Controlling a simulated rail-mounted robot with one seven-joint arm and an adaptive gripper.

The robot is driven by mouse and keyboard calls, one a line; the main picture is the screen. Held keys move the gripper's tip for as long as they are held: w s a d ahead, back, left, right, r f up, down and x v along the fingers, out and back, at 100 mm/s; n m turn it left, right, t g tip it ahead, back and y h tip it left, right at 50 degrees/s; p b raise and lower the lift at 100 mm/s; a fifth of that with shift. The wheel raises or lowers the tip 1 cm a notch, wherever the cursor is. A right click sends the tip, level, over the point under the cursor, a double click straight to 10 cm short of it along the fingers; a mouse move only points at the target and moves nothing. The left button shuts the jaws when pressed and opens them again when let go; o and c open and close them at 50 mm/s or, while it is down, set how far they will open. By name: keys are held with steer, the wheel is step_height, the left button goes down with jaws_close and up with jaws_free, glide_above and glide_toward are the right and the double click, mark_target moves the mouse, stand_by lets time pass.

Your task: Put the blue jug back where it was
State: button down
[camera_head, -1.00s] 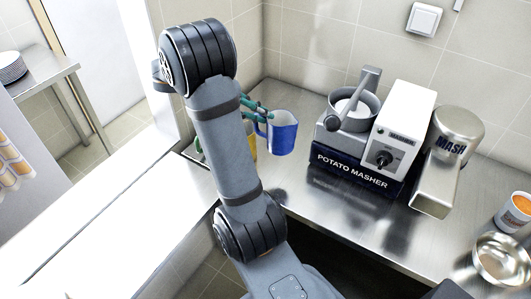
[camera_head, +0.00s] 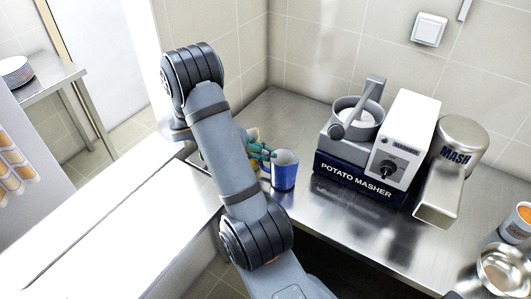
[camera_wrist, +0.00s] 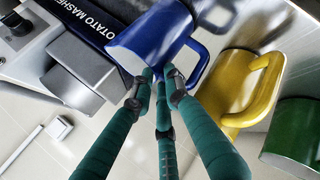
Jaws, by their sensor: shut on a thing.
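The blue jug (camera_head: 285,172) is upright, low over the steel counter beside the potato masher. I cannot tell whether its base touches the counter. In the head view my arm hides most of these two.
The potato masher (camera_head: 352,180) stands close to the right of the blue jug. A steel MASH container (camera_head: 457,145), a steel pot (camera_head: 500,268) and an orange-filled cup (camera_head: 518,220) are further right. Tiled walls close off the back. Counter in front of the masher is clear.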

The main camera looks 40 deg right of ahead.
steer(key=shift+f, duration=0.1)
steer(key=shift+f+b, duration=0.1)
steer(key=shift+b, duration=0.2)
steer(key=c, duration=1.7)
jaws_free()
steer(key=v, duration=1.2)
steer(key=shift+r, duration=0.3)
steer(key=shift+d+f, duration=0.1)
steer(key=shift+d, duration=0.05)
